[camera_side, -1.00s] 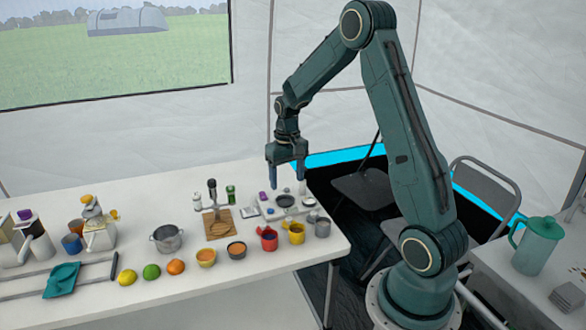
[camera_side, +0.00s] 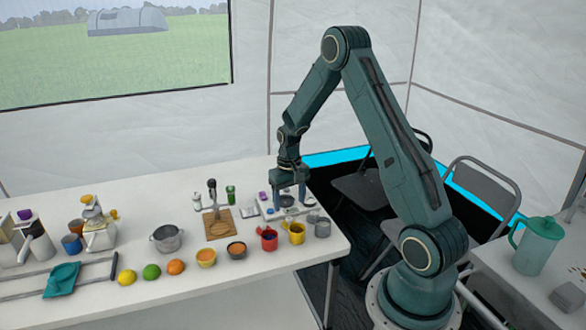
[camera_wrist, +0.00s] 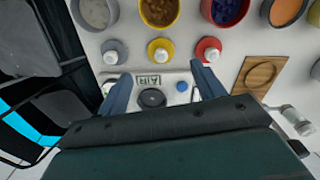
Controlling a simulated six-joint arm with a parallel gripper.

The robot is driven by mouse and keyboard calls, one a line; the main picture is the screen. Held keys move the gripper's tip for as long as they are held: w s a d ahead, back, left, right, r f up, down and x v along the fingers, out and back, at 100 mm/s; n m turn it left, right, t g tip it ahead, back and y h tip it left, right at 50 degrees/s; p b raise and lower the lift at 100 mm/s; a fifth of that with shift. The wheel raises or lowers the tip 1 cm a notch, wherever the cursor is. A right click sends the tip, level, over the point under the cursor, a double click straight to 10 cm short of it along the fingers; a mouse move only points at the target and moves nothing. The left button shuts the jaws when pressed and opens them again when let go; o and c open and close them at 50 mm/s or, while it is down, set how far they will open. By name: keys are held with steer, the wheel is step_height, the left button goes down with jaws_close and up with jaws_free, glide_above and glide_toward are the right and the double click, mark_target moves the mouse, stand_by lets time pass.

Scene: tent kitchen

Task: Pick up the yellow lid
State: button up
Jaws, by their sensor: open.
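The yellow lid (camera_wrist: 160,50) is a small round disc with a pale knob. In the wrist view it lies flat on the white table, just beyond and between my fingertips. It sits between a grey lid (camera_wrist: 113,52) and a red lid (camera_wrist: 208,50), in front of the yellow cup (camera_wrist: 160,12). My gripper (camera_wrist: 160,74) is open and empty, with one finger on each side of the picture's middle. In the side view my gripper (camera_side: 289,207) is low over the table's right end, behind the yellow cup (camera_side: 293,237). There I cannot make out the yellow lid clearly.
Near my fingers are a grey cup (camera_wrist: 94,14), a red cup (camera_wrist: 226,10) and a dark round piece (camera_wrist: 151,98) on a pale tray. A wooden board (camera_wrist: 260,76) lies to the right. Fruit and a metal pot (camera_side: 167,239) stand further left on the table.

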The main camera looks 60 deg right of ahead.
mark_target(289, 218)
steer(key=shift+f, duration=1.15)
steer(key=shift+f, duration=2.55)
steer(key=c, duration=1.1)
steer(key=shift+o, duration=0.2)
steer(key=shift+r, duration=0.15)
step_height(289, 218, up, 20)
